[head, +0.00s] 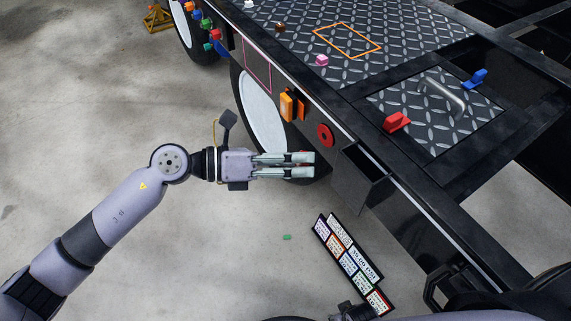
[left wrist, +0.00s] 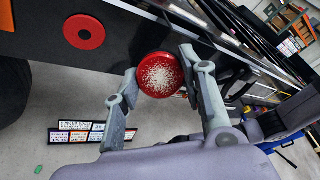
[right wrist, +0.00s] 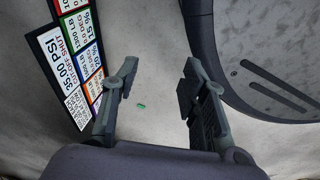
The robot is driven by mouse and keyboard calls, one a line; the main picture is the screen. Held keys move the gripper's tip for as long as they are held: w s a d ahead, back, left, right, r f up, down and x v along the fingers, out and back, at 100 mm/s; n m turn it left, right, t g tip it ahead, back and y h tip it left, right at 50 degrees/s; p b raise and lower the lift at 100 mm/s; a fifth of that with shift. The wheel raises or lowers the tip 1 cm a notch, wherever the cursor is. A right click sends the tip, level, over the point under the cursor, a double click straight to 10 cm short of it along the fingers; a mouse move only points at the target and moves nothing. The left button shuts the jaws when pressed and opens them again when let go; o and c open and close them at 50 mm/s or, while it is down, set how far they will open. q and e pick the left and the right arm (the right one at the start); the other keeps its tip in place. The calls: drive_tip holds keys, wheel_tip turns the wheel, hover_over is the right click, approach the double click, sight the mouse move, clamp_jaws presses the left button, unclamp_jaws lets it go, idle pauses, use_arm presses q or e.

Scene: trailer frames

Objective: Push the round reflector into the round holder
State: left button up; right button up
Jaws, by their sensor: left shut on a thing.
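The round reflector (left wrist: 160,75) is a red disc with a pale speckled face in the left wrist view. My left gripper (left wrist: 158,82) is shut on it, one finger on each side. In the head view my left gripper (head: 312,164) is in front of the trailer's side, with a little red of the reflector showing at its tips. The round holder (head: 325,135) is a red ring with a dark centre on the black side rail, just beyond the fingertips. It also shows up left in the left wrist view (left wrist: 84,32), apart from the reflector. My right gripper (right wrist: 160,78) is open and empty.
Orange blocks (head: 292,106) sit on the rail left of the holder, and an open black box (head: 362,172) hangs to its right. A board of labels (head: 350,262) is below. A small green piece (head: 287,237) lies on the clear floor.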

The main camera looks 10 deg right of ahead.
use_arm(q)
drive_tip(key=w+f+n+t+h+b, duration=0.1)
drive_tip(key=w+f+n+t+b, duration=0.2)
drive_tip(key=t, duration=0.6)
drive_tip(key=w+f+n, duration=0.2)
drive_tip(key=w+f, duration=0.1)
drive_tip(key=shift+w+a+n+b, duration=0.2)
drive_tip(key=shift+n+b, duration=0.2)
use_arm(e)
drive_tip(key=w, duration=0.1)
drive_tip(key=w+f, duration=0.1)
drive_tip(key=shift+w+a, duration=0.2)
drive_tip(key=shift+w, duration=0.2)
use_arm(q)
drive_tip(key=x, duration=0.5)
drive_tip(key=shift+s+d+f, duration=0.1)
drive_tip(key=shift+d, duration=0.35)
use_arm(e)
drive_tip(key=shift+w, duration=0.15)
drive_tip(key=shift+s, duration=0.25)
